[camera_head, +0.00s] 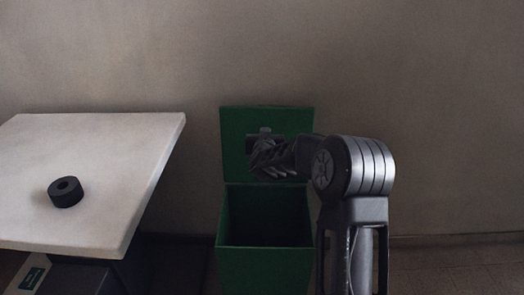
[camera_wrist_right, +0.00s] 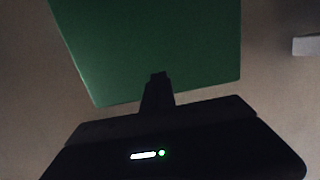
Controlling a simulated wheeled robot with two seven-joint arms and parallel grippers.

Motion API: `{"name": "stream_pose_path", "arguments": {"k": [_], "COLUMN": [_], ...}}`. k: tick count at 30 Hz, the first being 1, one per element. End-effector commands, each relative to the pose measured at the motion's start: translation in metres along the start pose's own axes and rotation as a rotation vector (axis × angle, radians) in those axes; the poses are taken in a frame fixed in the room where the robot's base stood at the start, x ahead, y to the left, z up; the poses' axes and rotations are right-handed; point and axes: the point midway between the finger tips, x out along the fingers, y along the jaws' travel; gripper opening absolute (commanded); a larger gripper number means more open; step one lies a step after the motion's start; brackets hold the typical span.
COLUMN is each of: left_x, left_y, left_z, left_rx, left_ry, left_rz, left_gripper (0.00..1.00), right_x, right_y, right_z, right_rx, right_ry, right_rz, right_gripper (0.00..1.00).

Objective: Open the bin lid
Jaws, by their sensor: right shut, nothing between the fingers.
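The green bin (camera_head: 265,270) stands on the floor in the middle of the head view, its dark inside showing from above. Its green lid (camera_head: 240,125) is raised upright at the back edge. The lid also fills the upper part of the right wrist view (camera_wrist_right: 155,50). My right gripper (camera_head: 265,150) is in front of the lid's face, with its arm coming in from the right. Its fingers (camera_wrist_right: 158,88) are shut with nothing between them. Whether they touch the lid I cannot tell. My left gripper is not in view.
A white table (camera_head: 110,150) stands to the left of the bin, with a black ring-shaped object (camera_head: 66,191) on it. A plain wall (camera_head: 430,110) is behind the bin. The floor (camera_head: 460,265) at the right is clear.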

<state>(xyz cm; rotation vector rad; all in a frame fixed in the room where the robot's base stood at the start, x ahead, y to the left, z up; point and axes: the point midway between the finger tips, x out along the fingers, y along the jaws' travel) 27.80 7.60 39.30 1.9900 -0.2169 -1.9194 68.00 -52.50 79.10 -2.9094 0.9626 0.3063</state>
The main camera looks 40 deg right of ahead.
Motion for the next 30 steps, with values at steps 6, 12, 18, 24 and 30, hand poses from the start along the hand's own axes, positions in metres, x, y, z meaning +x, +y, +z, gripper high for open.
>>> {"name": "stream_pose_path", "arguments": {"k": [6,12,18,24,30], "left_x": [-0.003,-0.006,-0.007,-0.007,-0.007], "left_y": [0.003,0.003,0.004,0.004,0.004], "left_z": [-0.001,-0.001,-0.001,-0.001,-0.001], "left_rx": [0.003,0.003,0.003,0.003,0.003], "left_ry": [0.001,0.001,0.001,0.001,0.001], "left_rz": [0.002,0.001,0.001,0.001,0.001], "left_gripper": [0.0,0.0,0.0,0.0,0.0], "right_x": [-0.033,-0.069,-0.09,-0.093,-0.093], "right_y": [-0.002,-0.003,-0.003,-0.003,-0.003], "right_z": [0.001,0.004,0.007,0.008,0.008], "right_rx": [0.003,0.004,0.004,0.004,0.004], "right_ry": [0.001,0.001,0.0,0.001,0.0], "right_rz": [-0.004,-0.005,-0.003,-0.003,-0.003], "right_gripper": [0.0,0.0,0.0,0.0,0.0]}}
